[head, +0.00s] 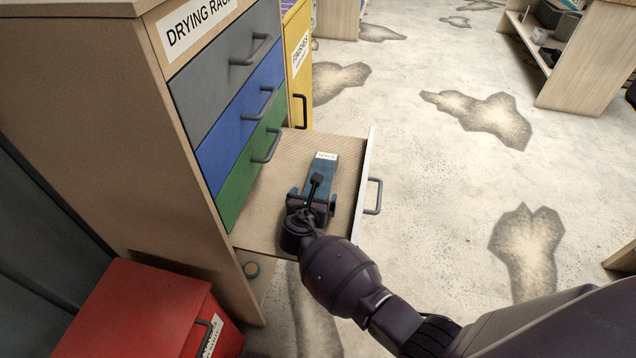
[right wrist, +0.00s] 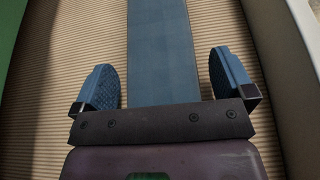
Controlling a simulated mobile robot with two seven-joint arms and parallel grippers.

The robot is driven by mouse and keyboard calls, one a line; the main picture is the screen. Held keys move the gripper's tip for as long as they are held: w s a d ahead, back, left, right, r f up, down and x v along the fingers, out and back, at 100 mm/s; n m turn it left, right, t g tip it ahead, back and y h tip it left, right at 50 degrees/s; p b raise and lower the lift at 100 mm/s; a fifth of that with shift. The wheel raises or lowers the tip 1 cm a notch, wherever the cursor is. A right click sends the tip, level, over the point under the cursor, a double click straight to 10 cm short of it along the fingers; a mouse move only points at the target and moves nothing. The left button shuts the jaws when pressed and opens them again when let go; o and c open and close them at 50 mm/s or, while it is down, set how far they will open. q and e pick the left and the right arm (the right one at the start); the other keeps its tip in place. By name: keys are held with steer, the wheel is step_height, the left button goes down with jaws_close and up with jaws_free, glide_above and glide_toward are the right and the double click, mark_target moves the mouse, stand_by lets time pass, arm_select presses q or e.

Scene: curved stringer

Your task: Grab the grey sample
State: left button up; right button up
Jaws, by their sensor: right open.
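A flat, long blue-grey sample board (head: 320,170) with a small white label (head: 326,156) at its far end lies in the pulled-out drawer (head: 270,190). No plainly grey board shows. In the right wrist view the board (right wrist: 163,50) runs straight away between the fingers. My right gripper (head: 314,198) is above the near part of the board, open. In the right wrist view, the blue fingers of my right gripper (right wrist: 163,82) stand one on each side of the board, with a gap on both sides. The gripper hides the board's near end. My left gripper is not in view.
The drawer's pale front (head: 364,170) with a dark handle (head: 374,196) stands to the right. Closed grey (head: 225,85), blue (head: 235,130) and green (head: 245,185) drawers rise on the left. A red box (head: 140,315) stands at lower left.

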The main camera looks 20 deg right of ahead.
steer(key=shift+w+d+f, duration=0.2)
steer(key=shift+w+f, duration=0.05)
steer(key=shift+w+r, duration=0.1)
steer(key=shift+r, duration=0.05)
steer(key=c, duration=1.1)
